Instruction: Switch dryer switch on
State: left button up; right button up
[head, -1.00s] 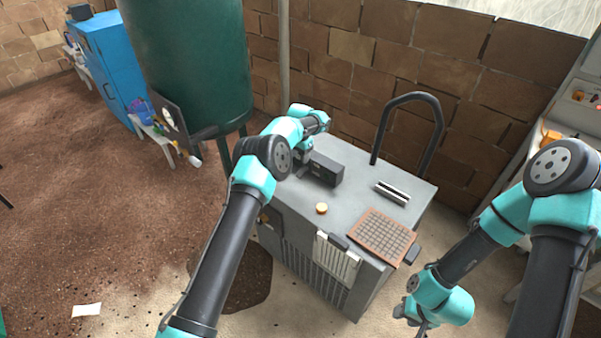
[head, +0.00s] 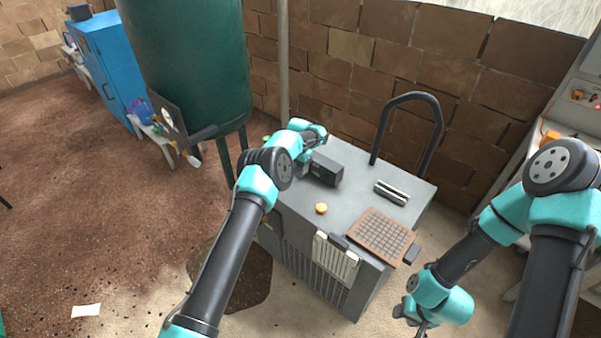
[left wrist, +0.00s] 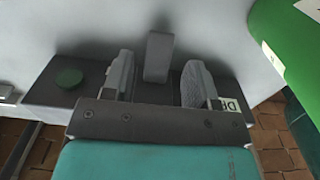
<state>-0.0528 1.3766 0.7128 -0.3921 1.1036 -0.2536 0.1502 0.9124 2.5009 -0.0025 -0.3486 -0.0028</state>
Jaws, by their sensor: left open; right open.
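The dryer switch, a grey lever (left wrist: 158,57), stands up from a dark switch box (left wrist: 75,80) in the left wrist view. The box also shows in the head view (head: 327,170), on top of the grey cabinet (head: 358,192). My left gripper (left wrist: 158,82) is open, with one finger on each side of the lever and gaps on both sides. In the head view my left gripper (head: 303,168) is at the box's left end, and the lever is hidden there. A partly covered label (left wrist: 230,104) sits beside the right finger. My right gripper (head: 412,316) is open and empty, low in front of the cabinet.
A green button (left wrist: 69,78) is on the box. An orange knob (head: 321,208), a metal bar (head: 392,192) and a brown grid mat (head: 381,236) are on the cabinet. A black hoop (head: 410,105) rises behind it. A green tank (head: 185,60) stands close at left.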

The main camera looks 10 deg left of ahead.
aim_at(299, 174)
pick_arm(q)
jog(key=shift+f, duration=0.25)
jog(key=shift+f, duration=1.75)
jog(key=c, duration=0.6)
